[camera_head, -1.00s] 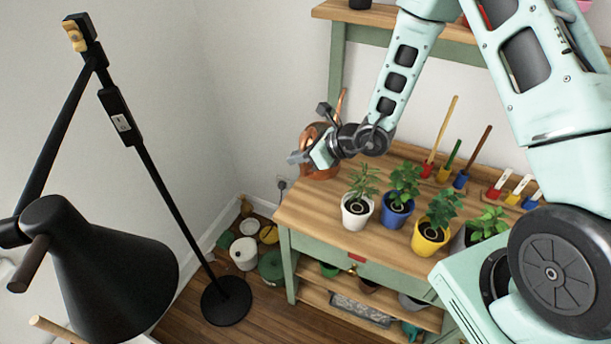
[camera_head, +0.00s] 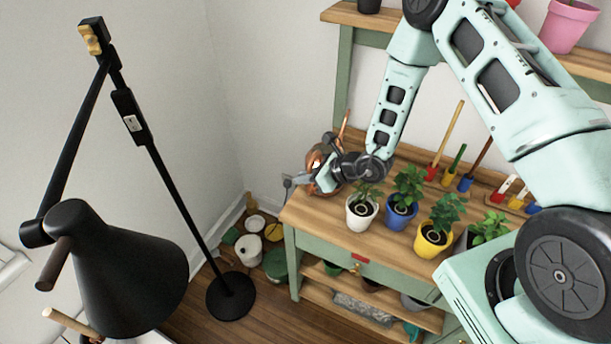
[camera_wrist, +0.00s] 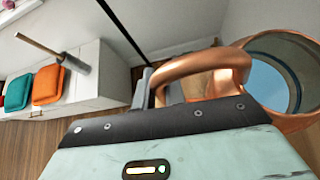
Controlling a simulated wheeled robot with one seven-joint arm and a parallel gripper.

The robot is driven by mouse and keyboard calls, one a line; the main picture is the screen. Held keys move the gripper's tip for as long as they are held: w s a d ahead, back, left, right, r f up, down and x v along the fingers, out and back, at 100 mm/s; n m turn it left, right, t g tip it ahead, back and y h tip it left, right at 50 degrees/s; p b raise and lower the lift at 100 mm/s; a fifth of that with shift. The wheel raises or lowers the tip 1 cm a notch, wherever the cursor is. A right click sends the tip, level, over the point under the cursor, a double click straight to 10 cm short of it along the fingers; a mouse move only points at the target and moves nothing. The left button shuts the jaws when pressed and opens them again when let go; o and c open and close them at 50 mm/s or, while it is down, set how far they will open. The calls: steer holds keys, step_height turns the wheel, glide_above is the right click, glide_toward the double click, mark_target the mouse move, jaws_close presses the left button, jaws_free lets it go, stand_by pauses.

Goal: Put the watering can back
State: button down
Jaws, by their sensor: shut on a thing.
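The copper watering can (camera_head: 318,158) is at the back left corner of the wooden potting bench (camera_head: 345,240) in the head view. In the wrist view its copper handle (camera_wrist: 205,68) runs into my gripper (camera_wrist: 150,85), and its round open top shows at the right. My gripper (camera_head: 325,178) is shut on the handle, in front of the can in the head view. My wrist hides part of the can, and I cannot tell whether its base touches the bench top.
White (camera_head: 361,212), blue (camera_head: 401,212) and yellow (camera_head: 433,240) potted plants stand just right of my gripper. Small tools (camera_head: 450,140) stand in coloured holders behind them. A black floor lamp (camera_head: 125,265) stands at the left. An upper shelf (camera_head: 380,20) is above.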

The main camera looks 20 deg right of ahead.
steer(key=shift+f, duration=0.1)
steer(key=c, duration=1.5)
jaws_free()
steer(key=shift+o, duration=0.2)
